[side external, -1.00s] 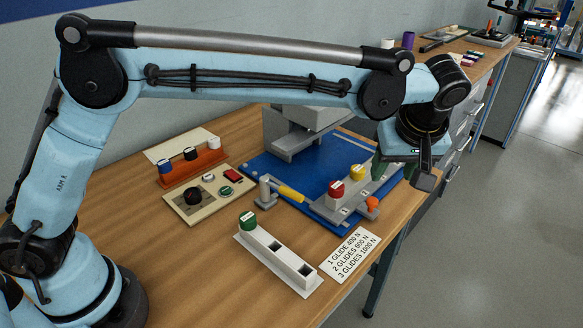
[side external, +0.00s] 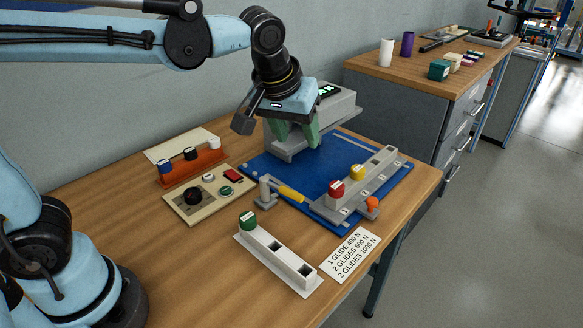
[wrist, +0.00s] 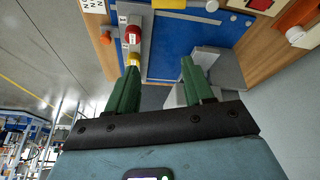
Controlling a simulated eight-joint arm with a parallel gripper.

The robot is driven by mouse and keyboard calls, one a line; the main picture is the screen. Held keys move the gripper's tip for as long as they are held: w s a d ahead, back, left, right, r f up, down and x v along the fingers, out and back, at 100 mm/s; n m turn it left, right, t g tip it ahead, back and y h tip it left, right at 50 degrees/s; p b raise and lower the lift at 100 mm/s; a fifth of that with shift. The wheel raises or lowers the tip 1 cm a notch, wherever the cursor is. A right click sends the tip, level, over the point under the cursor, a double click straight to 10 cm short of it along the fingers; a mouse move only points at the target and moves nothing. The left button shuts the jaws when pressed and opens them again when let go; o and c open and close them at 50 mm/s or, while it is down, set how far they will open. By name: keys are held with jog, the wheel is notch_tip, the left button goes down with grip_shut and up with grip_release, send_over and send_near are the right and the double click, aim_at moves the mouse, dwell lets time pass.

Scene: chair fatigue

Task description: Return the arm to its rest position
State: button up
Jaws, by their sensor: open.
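My gripper (side external: 296,134) is open and empty. Its green fingers hang above the back of the blue plate (side external: 264,168), in front of a grey machine block (side external: 338,108). In the wrist view the two green fingers of my gripper (wrist: 160,82) are spread apart with nothing between them. The fingers are apart from the red knob (side external: 336,189) and yellow knob (side external: 357,172), which sit upright on the grey slotted bar (side external: 385,165) to the right.
A white holder (side external: 300,282) with a green knob (side external: 247,220) stands at the front. A control panel (side external: 182,207) and an orange rack (side external: 205,166) are on the left. A yellow-handled lever (side external: 291,193) lies mid-table. A side cabinet (side external: 408,118) stands behind.

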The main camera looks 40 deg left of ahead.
jog(key=s+a+f+m+t, duration=0.2)
jog(key=s+a+f, duration=0.3)
jog(key=s, duration=0.5)
jog(key=a+m, duration=0.1)
jog(key=a, duration=0.1)
jog(key=shift+a+f+m+t+h, duration=0.25)
jog(key=shift+a+m+t+h, duration=0.05)
jog(key=shift+a+m+h, duration=0.1)
jog(key=shift+s, duration=0.1)
